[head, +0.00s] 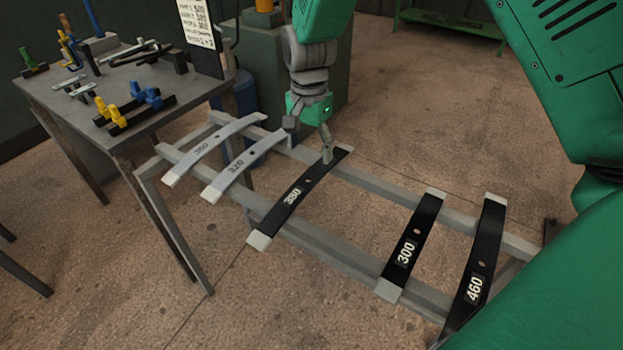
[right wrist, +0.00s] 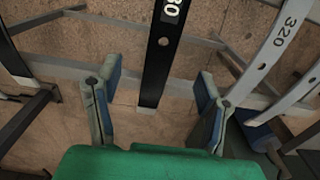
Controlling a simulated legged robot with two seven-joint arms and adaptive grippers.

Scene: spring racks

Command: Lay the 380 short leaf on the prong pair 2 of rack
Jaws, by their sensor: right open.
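The 380 leaf (head: 308,181) is black with pale ends. It lies across two grey rails of a rack (head: 330,262), between the grey 320 leaf and the black 300 leaf. My right gripper (head: 309,140) is over its far end. In the right wrist view the leaf (right wrist: 156,75) runs between the open fingers of my right gripper (right wrist: 155,95), apart from both as far as I can tell. I cannot make out numbered prong pairs. My left gripper is not in view.
A grey 320 leaf (head: 235,168) and another grey leaf (head: 205,151) lie to the left. Black 300 (head: 413,240) and 460 (head: 482,255) leaves lie to the right. A workbench (head: 75,105) with tools and clamps stands at left; a printed sheet (head: 197,22) hangs behind.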

